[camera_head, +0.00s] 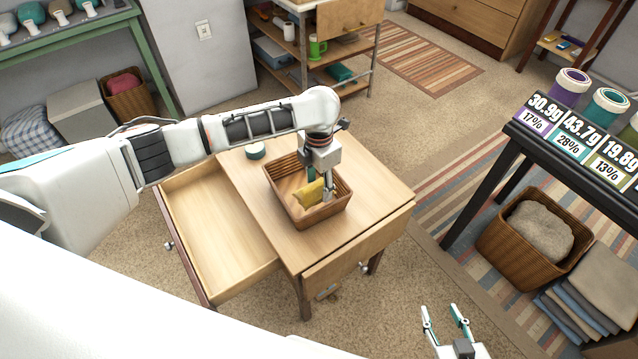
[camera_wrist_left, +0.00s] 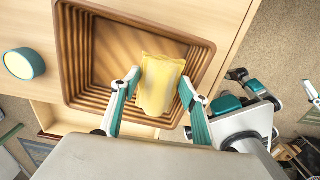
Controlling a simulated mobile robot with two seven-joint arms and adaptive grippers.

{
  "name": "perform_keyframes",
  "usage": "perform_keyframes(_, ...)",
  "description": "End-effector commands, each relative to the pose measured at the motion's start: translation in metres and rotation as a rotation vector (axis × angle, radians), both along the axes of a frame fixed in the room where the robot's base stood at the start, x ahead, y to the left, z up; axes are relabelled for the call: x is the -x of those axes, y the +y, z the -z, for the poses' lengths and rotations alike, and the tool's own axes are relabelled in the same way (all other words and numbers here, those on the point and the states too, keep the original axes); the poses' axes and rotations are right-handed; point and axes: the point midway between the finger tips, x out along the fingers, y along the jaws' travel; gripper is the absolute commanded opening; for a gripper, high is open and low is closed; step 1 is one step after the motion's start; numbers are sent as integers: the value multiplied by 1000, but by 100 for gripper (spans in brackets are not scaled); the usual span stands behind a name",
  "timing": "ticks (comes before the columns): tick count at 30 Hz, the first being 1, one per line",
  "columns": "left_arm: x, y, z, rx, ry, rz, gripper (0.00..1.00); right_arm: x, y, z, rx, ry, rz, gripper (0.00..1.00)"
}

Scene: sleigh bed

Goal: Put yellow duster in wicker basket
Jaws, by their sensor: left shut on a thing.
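The wicker basket (camera_head: 338,208) is brown and square and stands on a small wooden table. My left gripper (camera_head: 319,190) points down into the basket and is shut on the yellow duster (camera_head: 309,194). In the left wrist view, the duster (camera_wrist_left: 160,84) sits between the two fingertips of my left gripper (camera_wrist_left: 158,92), over the basket's inside near one wall (camera_wrist_left: 72,50). I cannot tell whether the duster touches the basket floor. My right gripper (camera_head: 446,322) is open and empty, low at the bottom right of the head view, away from the table.
The table (camera_head: 380,194) has an open, empty drawer (camera_head: 218,238) on its left. A small teal-sided round container (camera_head: 255,151) stands behind the basket, also seen in the wrist view (camera_wrist_left: 24,64). A dark rack with labelled jars (camera_head: 570,150) and another basket (camera_head: 497,225) are on the right.

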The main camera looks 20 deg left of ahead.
Motion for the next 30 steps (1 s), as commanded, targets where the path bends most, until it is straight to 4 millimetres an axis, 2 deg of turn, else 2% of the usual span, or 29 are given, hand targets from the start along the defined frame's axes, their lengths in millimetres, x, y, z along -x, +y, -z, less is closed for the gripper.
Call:
perform_keyframes(19, 0, 0, 11, 0, 0, -1, 26, 1, 0, 3, 0, 2, -1, 40)
perform_keyframes(20, 0, 0, 11, 0, 0, -1, 50, 1, 0, 3, 1, 2, 0, 40)
perform_keyframes(30, 0, 0, 10, 0, 0, -1, 51, 1, 0, 3, 0, 1, 0, 40)
